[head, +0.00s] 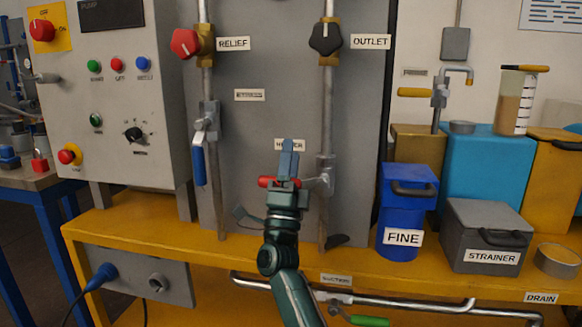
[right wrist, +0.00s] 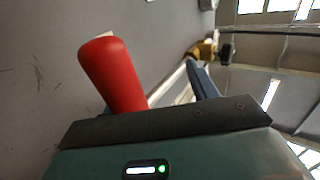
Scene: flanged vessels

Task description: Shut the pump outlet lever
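A red lever handle (head: 265,182) sits on a grey valve (head: 325,178) on the right vertical pipe, below the black outlet knob (head: 325,39). The handle points left, roughly level, crosswise to the pipe. My right gripper (head: 289,150) is at this handle, pointing up, and covers its middle. In the right wrist view the red handle (right wrist: 112,75) looms close at the left. One blue-grey finger of my right gripper (right wrist: 200,80) shows beside it; the other finger is not clear. I cannot tell whether the fingers touch or clasp the handle. My left gripper is not in view.
A blue lever (head: 199,164) hangs down along the left pipe, under the red relief knob (head: 186,43). The control box (head: 112,100) stands at left. The blue FINE canister (head: 407,215) and grey STRAINER box (head: 485,235) stand right on the yellow bench (head: 200,240).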

